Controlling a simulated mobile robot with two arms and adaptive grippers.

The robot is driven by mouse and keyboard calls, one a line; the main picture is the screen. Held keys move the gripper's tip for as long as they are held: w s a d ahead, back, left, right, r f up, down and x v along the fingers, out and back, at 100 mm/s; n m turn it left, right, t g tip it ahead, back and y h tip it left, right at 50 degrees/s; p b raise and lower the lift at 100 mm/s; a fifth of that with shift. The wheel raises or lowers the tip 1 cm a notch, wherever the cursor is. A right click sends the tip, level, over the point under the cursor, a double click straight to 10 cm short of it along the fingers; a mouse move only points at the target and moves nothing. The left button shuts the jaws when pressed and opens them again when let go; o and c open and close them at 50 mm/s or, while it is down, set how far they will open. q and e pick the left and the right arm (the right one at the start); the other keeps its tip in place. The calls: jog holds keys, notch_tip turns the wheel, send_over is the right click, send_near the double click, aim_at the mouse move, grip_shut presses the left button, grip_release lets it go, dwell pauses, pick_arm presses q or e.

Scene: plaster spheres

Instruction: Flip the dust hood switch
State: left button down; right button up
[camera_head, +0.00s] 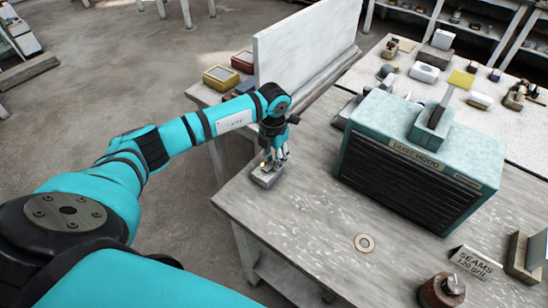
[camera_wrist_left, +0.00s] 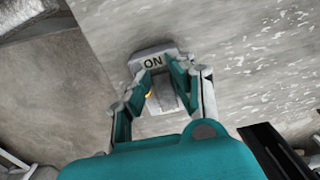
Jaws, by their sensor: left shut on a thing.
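The dust hood switch (camera_head: 266,178) is a small grey box near the left edge of the workbench, with a small yellow-orange spot showing on it. In the left wrist view the switch (camera_wrist_left: 153,54) shows an "ON" label at its far end. My left gripper (camera_head: 274,160) points down over it, its fingers shut on the switch's lever, which is mostly hidden between them. The gripper also fills the middle of the left wrist view (camera_wrist_left: 163,88). The teal dust hood (camera_head: 470,145), with a label and a dark slatted front, stands to the right. My right gripper is not in view.
An upright pale board (camera_head: 300,50) stands behind my left gripper.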

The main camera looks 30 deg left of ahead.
pick_arm(q)
jog(key=shift+s+a+t+b, duration=0.1)
jog(key=shift+s+t+b, duration=0.05)
jog(key=shift+t+b, duration=0.4)
jog(key=t+b, duration=0.2)
jog(key=b, duration=0.1)
jog(key=shift+s, duration=0.25)
jog(key=shift+r+t+b, duration=0.1)
jog(key=shift+t+b, duration=0.35)
jog(key=shift+b, duration=0.05)
jog(key=shift+r, duration=0.25)
jog(key=c, duration=1.2)
grip_release()
jog(key=shift+o, duration=0.2)
jog(key=shift+s+r, duration=0.1)
jog(key=shift+r, duration=0.05)
